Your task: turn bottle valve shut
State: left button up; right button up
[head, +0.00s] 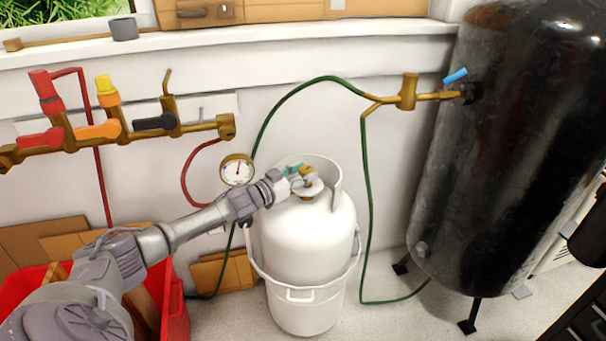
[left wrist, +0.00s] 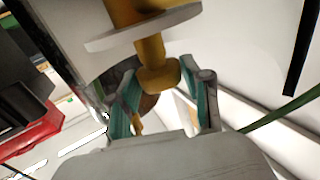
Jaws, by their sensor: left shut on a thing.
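The white gas bottle (head: 308,235) stands upright on the floor at the centre of the head view. Its brass valve (head: 308,171) sits on top, inside the collar. My left gripper (head: 297,174) reaches in from the left at the height of the valve. In the left wrist view its two teal-padded fingers stand on either side of the brass valve knob (left wrist: 158,77), shut on it. The fingers hide part of the valve in the head view. My right gripper is in neither view.
A round gauge (head: 237,169) is close behind my left wrist. Brass pipes with coloured valves (head: 97,130) run along the left wall. A green hose (head: 366,200) passes right of the bottle. A large black tank (head: 505,150) stands at the right. A red bin (head: 175,310) is under my left arm.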

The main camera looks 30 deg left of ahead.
aim_at(303, 171)
pick_arm(q)
jog(key=shift+r, duration=0.1)
jog(key=o, duration=1.2)
jog(key=shift+c, duration=0.2)
notch_tip(303, 171, up, 10)
jog(key=shift+f, duration=0.1)
